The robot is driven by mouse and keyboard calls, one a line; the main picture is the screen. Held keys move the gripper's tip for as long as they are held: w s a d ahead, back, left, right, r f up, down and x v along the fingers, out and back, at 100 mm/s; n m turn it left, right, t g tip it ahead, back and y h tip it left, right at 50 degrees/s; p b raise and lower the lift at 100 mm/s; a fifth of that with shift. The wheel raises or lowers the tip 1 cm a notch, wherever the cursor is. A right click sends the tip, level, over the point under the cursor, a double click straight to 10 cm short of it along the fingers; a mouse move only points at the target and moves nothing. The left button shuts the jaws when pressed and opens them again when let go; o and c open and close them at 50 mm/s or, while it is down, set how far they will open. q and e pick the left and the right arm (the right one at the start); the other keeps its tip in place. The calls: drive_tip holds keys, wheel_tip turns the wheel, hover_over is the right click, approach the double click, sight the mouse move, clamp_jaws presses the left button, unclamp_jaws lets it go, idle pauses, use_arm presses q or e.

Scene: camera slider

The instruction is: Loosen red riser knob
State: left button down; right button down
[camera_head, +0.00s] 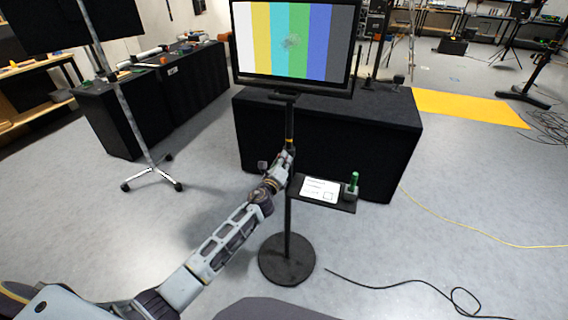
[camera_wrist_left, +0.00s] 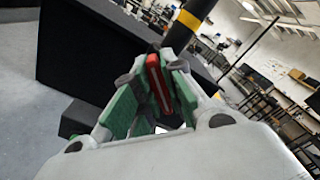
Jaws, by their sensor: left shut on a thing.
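The red riser knob (camera_wrist_left: 158,82) shows between the green-padded fingers of my left gripper (camera_wrist_left: 155,92) in the left wrist view. The fingers are shut on it, one on each side. The black riser pole (camera_wrist_left: 192,22) with a yellow band stands just behind the knob. In the head view my left arm reaches up to the pole (camera_head: 288,225), and the left gripper (camera_head: 286,160) is at the pole just below the yellow band. The knob is hidden by the gripper there. My right gripper is not in view.
A monitor (camera_head: 292,42) with colour bars tops the pole, which stands on a round base (camera_head: 287,272). A small shelf (camera_head: 342,206) beside the pole holds a white card (camera_head: 320,189) and a green-topped item (camera_head: 353,182). A black-draped table (camera_head: 385,135) is behind. A cable (camera_head: 400,287) lies on the floor.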

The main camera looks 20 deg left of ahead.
use_arm(q)
drive_tip(key=n, duration=0.2)
drive_tip(key=n+b, duration=0.1)
drive_tip(key=shift+f+n, duration=0.2)
drive_tip(key=shift+n, duration=0.2)
drive_tip(key=n, duration=0.3)
drive_tip(key=shift+n, duration=0.8)
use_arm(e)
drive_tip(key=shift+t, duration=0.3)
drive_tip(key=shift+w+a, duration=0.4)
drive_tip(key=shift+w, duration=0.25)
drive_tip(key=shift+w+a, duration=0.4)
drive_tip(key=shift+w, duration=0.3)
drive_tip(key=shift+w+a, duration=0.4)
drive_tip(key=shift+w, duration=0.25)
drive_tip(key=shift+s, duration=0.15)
use_arm(q)
drive_tip(key=c, duration=1.5)
unclamp_jaws()
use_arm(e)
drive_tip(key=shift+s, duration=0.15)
use_arm(q)
drive_tip(key=shift+s, duration=0.1)
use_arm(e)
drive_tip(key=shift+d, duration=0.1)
